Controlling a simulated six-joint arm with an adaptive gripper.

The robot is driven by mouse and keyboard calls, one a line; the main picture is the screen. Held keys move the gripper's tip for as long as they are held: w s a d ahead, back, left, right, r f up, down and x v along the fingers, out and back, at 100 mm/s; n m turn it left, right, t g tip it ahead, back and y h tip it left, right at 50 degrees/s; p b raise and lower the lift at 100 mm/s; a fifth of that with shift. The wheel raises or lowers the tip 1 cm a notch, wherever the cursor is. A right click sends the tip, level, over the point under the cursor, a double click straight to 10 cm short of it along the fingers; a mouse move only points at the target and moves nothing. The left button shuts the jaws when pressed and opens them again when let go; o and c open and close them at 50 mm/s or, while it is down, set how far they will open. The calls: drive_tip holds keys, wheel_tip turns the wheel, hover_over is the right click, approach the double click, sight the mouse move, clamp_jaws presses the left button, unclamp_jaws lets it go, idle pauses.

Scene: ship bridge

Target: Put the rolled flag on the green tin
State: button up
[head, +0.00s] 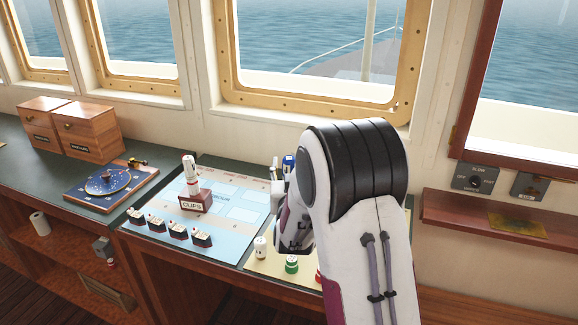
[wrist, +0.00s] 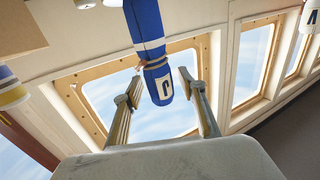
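A blue roll (wrist: 147,30) with white bands and a lettered white patch, which looks like the rolled flag, lies between the fingertips in the wrist view. Its blue top (head: 288,163) shows beside my arm in the head view. My gripper (wrist: 160,88) is open, one finger on each side of the roll with a visible gap to both. In the head view my gripper (head: 285,235) is mostly hidden by my arm. The small green tin (head: 291,265), with a pale top, stands on the cream mat in front of my gripper.
A white container (head: 260,247) stands left of the green tin, and a partly hidden red one (head: 318,273) right of it. A CLIPS box (head: 195,201) bears a white-and-red upright item (head: 190,168). Several dark blocks (head: 167,227) line the chart's front. Wooden boxes (head: 90,133) stand far left.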

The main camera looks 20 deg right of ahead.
drive_tip(key=shift+r, duration=0.15)
drive_tip(key=shift+v, duration=0.9)
drive_tip(key=v, duration=1)
drive_tip(key=shift+s, duration=0.1)
drive_tip(key=shift+a, duration=0.15)
drive_tip(key=s+a+r+n+g+y, duration=0.25)
drive_tip(key=s+a+g+y, duration=0.3)
drive_tip(key=s+a, duration=0.55)
drive_tip(key=s+a+f+n+g+y, duration=0.1)
drive_tip(key=s+g, duration=0.4)
drive_tip(key=s, duration=1.6)
drive_tip(key=shift+s+a+f+n, duration=0.25)
drive_tip(key=shift+s+f+n, duration=0.15)
drive_tip(key=shift+n, duration=0.05)
